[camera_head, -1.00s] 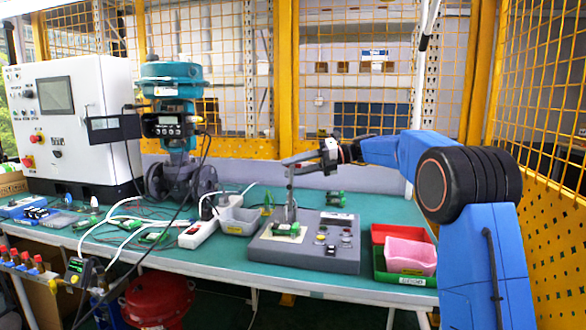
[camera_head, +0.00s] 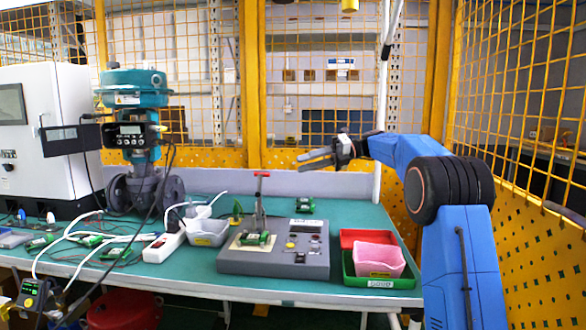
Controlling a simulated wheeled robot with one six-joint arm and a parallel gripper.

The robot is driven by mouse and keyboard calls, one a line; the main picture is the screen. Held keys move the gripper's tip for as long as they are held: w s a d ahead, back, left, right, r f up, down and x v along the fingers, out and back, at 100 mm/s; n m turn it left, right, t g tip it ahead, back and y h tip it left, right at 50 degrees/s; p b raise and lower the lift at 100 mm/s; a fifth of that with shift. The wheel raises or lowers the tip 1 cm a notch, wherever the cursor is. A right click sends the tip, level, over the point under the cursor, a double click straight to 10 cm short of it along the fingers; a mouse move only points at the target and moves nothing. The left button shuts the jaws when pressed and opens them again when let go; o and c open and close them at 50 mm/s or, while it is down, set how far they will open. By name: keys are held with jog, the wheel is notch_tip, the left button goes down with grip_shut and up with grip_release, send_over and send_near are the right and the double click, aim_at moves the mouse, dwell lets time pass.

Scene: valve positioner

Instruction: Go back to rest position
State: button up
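My gripper (camera_head: 312,161) hangs in the air at the end of my blue arm, above the back of the green table, its fingers pointing left. Its two fingers look slightly apart, with nothing between them. It is up and to the right of the grey test fixture (camera_head: 310,262), clear of it. The fixture's upright lever with a red handle (camera_head: 262,174) stands free of the gripper. A green circuit board (camera_head: 256,239) lies on the fixture under the lever.
A red and green bin pair (camera_head: 372,283) with a pink tray (camera_head: 379,260) stands right of the fixture. A grey tray (camera_head: 207,232), a white power strip (camera_head: 163,248), and a teal valve actuator (camera_head: 135,88) are to the left. Yellow mesh fencing (camera_head: 520,120) bounds the right side.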

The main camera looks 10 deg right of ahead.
jog(key=shift+v, duration=0.85)
jog(key=shift+s, duration=0.1)
jog(key=s+a+f+n+t+h, duration=0.1)
jog(key=s+f+n+h, duration=0.25)
jog(key=s, duration=0.55)
jog(key=s+a+f+n+t+h, duration=0.1)
jog(key=s+f+n+h, duration=0.3)
jog(key=s, duration=0.6)
jog(key=s+a+f+n+t+h, duration=0.1)
jog(key=s+f+n, duration=0.1)
jog(key=s+n, duration=0.5)
jog(key=s+d+f+n+t+h, duration=0.1)
jog(key=s+d+f+n+h, duration=0.1)
jog(key=s+f, duration=0.4)
jog(key=s+d+f+n+h, duration=0.2)
jog(key=s+d+f+n, duration=0.2)
jog(key=s+f+n, duration=0.3)
jog(key=s+d+f+n+t+h, duration=0.1)
jog(key=s+d+f+n+h, duration=0.2)
jog(key=s, duration=1.1)
notch_tip(320, 180, down, 4)
jog(key=shift+s+d+r+n+t, duration=0.1)
jog(key=shift+s+d+n+t, duration=0.25)
jog(key=shift+n, duration=0.8)
